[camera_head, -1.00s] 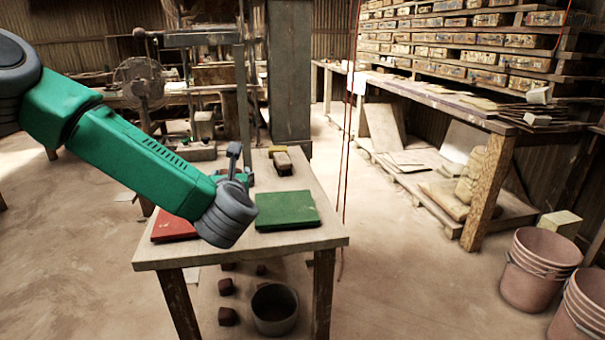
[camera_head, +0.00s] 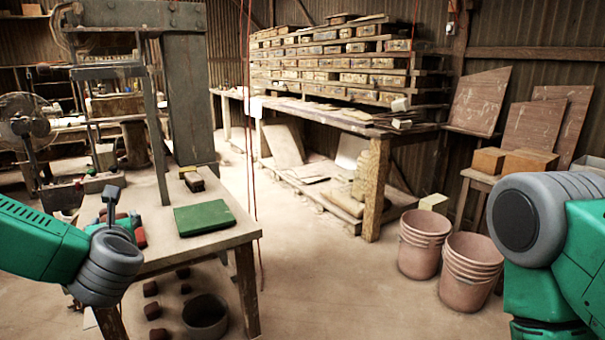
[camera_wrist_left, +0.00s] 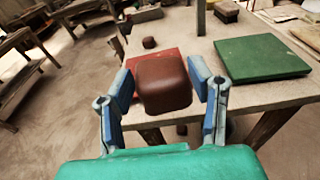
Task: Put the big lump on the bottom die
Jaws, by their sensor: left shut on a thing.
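A big reddish-brown lump (camera_wrist_left: 165,88) is held in my left gripper (camera_wrist_left: 163,76), between its two blue fingers, in the left wrist view. It appears above the table's near edge, in front of a red board (camera_wrist_left: 150,62). In the head view my left forearm and grey wrist hide most of the gripper and the lump. The press (camera_head: 125,85) stands at the back left in the head view; I cannot make out its bottom die clearly. My right arm shows at the right edge, but its gripper is out of view.
A green board (camera_head: 204,217) lies on the wooden table (camera_head: 225,237), with a yellow-topped block (camera_head: 193,181) behind it. A smaller brown lump (camera_wrist_left: 149,42) lies beyond the red board. Several lumps and a bucket (camera_head: 205,317) are below the table. Stacked buckets (camera_head: 421,243) stand at right.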

